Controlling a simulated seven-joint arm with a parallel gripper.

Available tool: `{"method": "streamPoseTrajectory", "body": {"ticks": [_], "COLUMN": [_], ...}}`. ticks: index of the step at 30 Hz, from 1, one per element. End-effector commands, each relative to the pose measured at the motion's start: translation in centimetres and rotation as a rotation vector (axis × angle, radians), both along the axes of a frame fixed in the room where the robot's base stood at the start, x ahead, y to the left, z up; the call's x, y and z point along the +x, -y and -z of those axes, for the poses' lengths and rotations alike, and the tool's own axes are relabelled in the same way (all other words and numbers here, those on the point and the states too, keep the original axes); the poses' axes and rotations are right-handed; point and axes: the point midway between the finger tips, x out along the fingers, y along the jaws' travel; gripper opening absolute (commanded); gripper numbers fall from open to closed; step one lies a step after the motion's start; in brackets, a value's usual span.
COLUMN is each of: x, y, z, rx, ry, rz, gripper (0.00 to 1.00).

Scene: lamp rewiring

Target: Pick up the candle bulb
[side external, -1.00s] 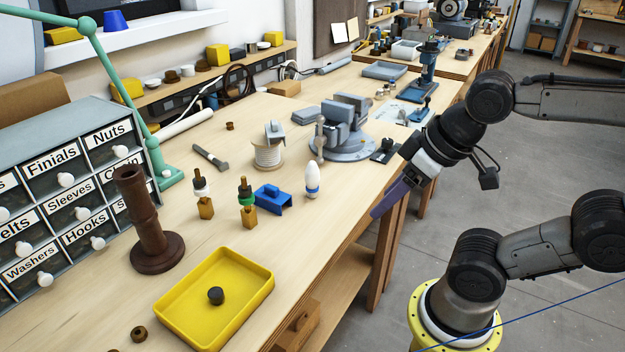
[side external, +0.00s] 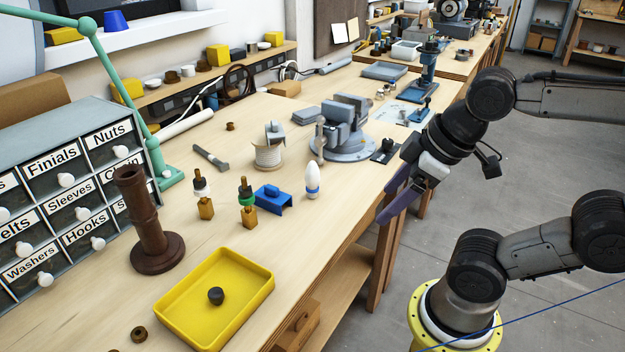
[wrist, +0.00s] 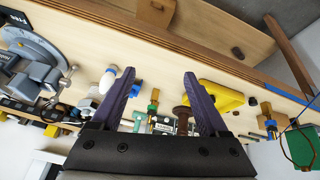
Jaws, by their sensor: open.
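The candle bulb (side external: 312,182) is white with a blue band near its base. It stands upright on the workbench in the side view, right of a blue bracket-like block (side external: 272,199). In the wrist view the bulb (wrist: 107,81) shows left of my left finger. My gripper (side external: 392,203) has purple fingers, which are apart and empty. It is at the bench's front edge, to the right of the bulb and clear of it. The wrist view shows both fingers (wrist: 159,74) spread.
Two brass-based sockets (side external: 248,205) stand left of the blue block. A vise (side external: 345,130) and a wire spool (side external: 268,153) stand behind the bulb. A yellow tray (side external: 185,322) and a brown turned column (side external: 150,225) are nearer. Bare bench lies between bulb and front edge.

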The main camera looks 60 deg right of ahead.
Motion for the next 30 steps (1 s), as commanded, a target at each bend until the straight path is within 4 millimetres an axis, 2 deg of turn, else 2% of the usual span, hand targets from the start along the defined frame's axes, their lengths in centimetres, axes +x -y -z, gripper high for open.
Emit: {"method": "streamPoseTrajectory", "body": {"ticks": [5, 8, 14, 17, 21, 24, 27, 30], "x": [1.6, 3.2, 8.0, 11.2, 16.1, 19.1, 21.3, 22.5], "y": [0.1, 0.4, 1.7, 2.9, 5.3, 7.1, 8.8, 9.9], "z": [-3.2, -4.9, -7.7, -8.4, -8.0, -6.7, -5.1, -3.4], "rx": [-0.182, -0.279, -0.432, -0.480, -0.493, -0.467, -0.425, -0.388], "ry": [-0.012, -0.046, -0.137, -0.190, -0.259, -0.298, -0.329, -0.354], "rz": [-0.358, -0.562, -0.964, -1.167, -1.404, -1.490, -1.490, -1.476], "gripper": [0.78, 0.78, 0.78, 0.78, 0.78, 0.78, 0.78, 0.78]}}
